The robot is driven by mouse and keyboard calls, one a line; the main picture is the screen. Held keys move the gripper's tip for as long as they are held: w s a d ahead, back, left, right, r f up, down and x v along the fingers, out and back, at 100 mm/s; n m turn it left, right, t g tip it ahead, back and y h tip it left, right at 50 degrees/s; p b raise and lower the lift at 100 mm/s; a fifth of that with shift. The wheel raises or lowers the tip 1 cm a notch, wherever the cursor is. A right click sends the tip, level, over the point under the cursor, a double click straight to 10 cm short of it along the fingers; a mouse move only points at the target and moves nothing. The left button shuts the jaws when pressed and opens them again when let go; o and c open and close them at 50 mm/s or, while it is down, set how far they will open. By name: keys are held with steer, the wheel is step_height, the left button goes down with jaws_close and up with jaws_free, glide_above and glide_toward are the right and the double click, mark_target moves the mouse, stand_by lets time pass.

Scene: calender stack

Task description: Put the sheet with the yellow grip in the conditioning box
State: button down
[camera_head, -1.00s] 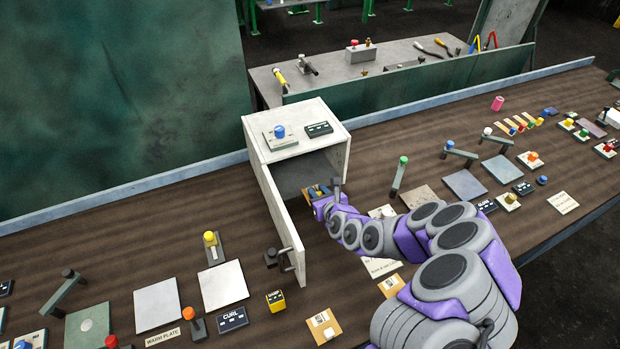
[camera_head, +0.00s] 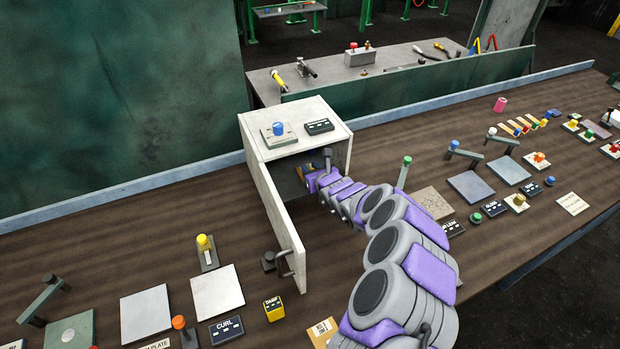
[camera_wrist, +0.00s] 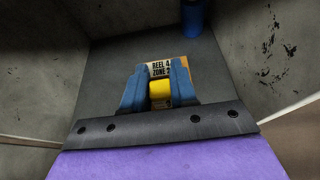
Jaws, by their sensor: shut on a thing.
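The conditioning box (camera_head: 338,142) is a pale grey box on the bench with its front door (camera_head: 277,220) swung open. My gripper (camera_wrist: 159,92) reaches in through the opening. In the wrist view its blue fingers are shut on the yellow grip (camera_wrist: 160,90) of a tan sheet (camera_wrist: 170,68) labelled "REEL 4 ZONE 2". The sheet is inside the box, over the grey floor (camera_wrist: 130,50). I cannot tell whether it touches the floor. In the head view my arm hides most of the sheet and the fingers.
A blue cylinder (camera_wrist: 194,16) stands at the back inside the box, beyond the sheet. Grey inner walls (camera_wrist: 50,70) rise close on both sides. A blue knob (camera_head: 278,128) is on the box top. Pale plates (camera_head: 217,292) and a yellow block (camera_head: 273,308) lie near the door.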

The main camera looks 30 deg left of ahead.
steer(key=shift+w, duration=0.15)
steer(key=shift+w+f, duration=0.1)
step_height(320, 180, down, 3)
steer(key=shift+d+r+b, duration=0.1)
steer(key=shift+d+b, duration=0.05)
steer(key=shift+b, duration=0.45)
steer(key=shift+f, duration=0.35)
steer(key=shift+a+r, duration=0.1)
steer(key=shift+a, duration=0.2)
steer(key=c, duration=0.9)
jaws_free()
steer(key=shift+d, duration=0.1)
